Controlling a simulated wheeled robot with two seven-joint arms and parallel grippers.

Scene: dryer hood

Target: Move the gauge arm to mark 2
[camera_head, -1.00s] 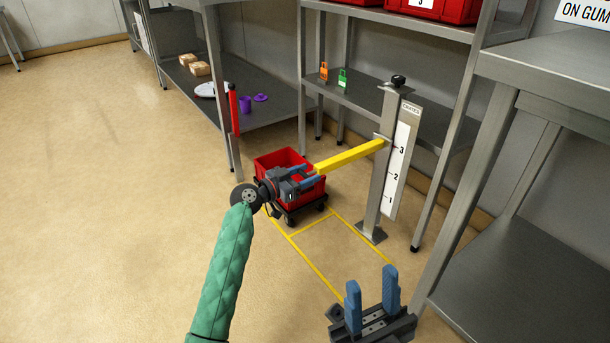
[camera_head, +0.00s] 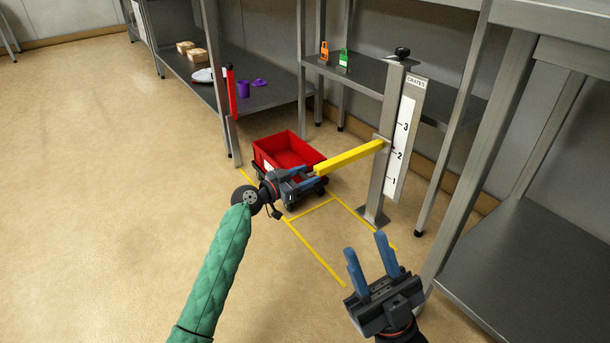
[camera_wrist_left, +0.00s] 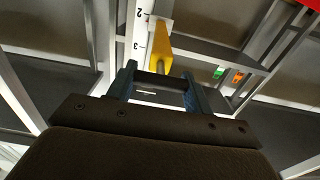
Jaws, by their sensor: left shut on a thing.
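The yellow gauge arm (camera_head: 348,157) sticks out leftward from a grey metal post (camera_head: 387,150). A white scale (camera_head: 400,140) with marks 1, 2 and 3 stands beside the post. The arm's post end sits between marks 2 and 3, a little above mark 2. My left gripper (camera_head: 312,178) is shut on the arm's free end. In the left wrist view the gauge arm (camera_wrist_left: 162,48) runs from between the fingers (camera_wrist_left: 160,85) to the scale (camera_wrist_left: 140,38), close to mark 2. My right gripper (camera_head: 366,248) is open and empty, in front of the post.
A red crate (camera_head: 270,160) on a wheeled base stands behind my left gripper. Yellow floor lines (camera_head: 318,258) run before the post. A steel table (camera_head: 520,260) is at right.

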